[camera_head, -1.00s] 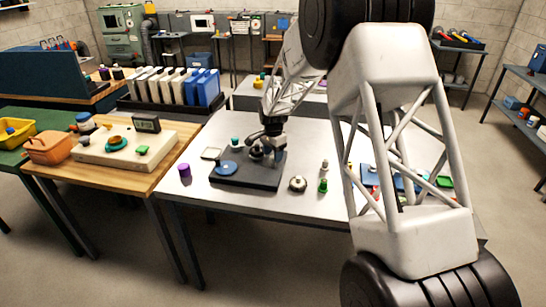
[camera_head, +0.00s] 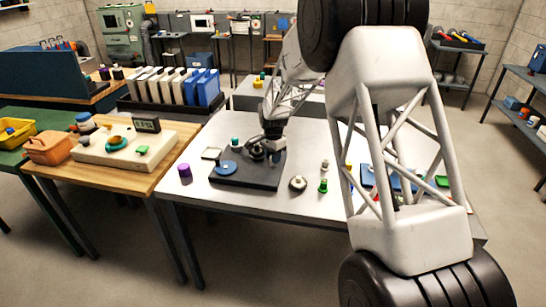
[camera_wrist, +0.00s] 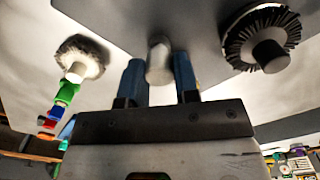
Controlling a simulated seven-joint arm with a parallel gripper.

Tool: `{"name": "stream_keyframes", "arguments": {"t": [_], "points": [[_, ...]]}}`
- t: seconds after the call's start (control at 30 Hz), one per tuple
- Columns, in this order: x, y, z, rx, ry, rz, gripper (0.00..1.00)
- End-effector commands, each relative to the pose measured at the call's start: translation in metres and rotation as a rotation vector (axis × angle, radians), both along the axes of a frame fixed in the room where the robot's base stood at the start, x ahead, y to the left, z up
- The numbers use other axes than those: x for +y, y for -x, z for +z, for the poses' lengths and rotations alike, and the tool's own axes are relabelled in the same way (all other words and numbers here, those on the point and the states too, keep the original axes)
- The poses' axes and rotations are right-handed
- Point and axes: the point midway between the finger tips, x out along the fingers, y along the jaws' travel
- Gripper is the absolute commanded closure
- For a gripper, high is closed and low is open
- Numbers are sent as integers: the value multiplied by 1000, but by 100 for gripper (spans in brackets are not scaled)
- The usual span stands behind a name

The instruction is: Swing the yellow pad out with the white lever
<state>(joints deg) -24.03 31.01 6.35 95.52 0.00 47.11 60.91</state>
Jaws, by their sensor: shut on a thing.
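My gripper (camera_wrist: 160,78) shows in the wrist view with its two blue fingers on either side of a pale upright peg, which looks like the white lever (camera_wrist: 159,52). The fingers are shut on it. In the head view my gripper (camera_head: 273,154) is low over the right part of a dark base plate (camera_head: 240,181). The lever is hidden there behind the gripper. I cannot make out the yellow pad in either view.
A blue disc (camera_head: 226,167) lies on the plate's left part. A round brush (camera_head: 297,183), a green peg (camera_head: 323,186) and a purple cylinder (camera_head: 185,170) stand around the plate on the white table (camera_head: 222,203). The table's front is mostly clear.

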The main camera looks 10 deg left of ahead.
Motion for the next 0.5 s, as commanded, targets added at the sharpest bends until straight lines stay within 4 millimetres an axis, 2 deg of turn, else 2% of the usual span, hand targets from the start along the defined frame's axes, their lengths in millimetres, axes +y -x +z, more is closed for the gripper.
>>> {"name": "stream_keyframes", "arguments": {"t": [0.5], "points": [[0, 0, 0, 0, 0, -95, 100]]}}
